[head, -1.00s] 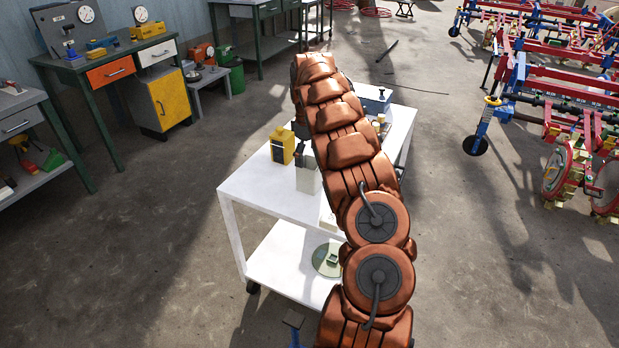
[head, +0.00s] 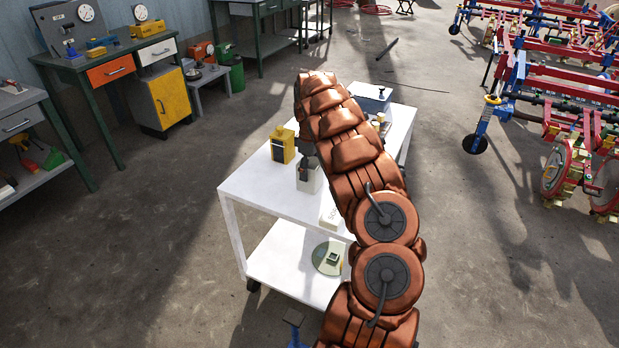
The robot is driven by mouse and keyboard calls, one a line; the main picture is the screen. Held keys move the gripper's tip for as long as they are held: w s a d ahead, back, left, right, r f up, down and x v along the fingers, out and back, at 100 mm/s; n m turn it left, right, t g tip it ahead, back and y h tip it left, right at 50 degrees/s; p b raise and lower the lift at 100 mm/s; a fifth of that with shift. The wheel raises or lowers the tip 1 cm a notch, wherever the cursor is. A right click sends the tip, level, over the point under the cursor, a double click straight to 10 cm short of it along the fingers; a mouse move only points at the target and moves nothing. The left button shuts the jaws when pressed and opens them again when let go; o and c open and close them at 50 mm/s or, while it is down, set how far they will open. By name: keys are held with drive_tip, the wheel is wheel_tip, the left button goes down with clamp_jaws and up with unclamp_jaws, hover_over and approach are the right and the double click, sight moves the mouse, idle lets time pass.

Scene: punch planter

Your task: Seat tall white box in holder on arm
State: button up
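A pale, upright box (head: 311,184), probably the tall white box, stands on the white table (head: 262,189), left of my arm. I cannot make out the holder.
A yellow container (head: 283,146) stands behind and left of the pale box. A low white block (head: 329,213) lies near the table's front edge. A blue-grey device (head: 373,96) stands at the back. A green disc (head: 326,258) lies on the lower shelf. Floor on the left is clear.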

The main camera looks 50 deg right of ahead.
drive_tip(key=c, duration=1)
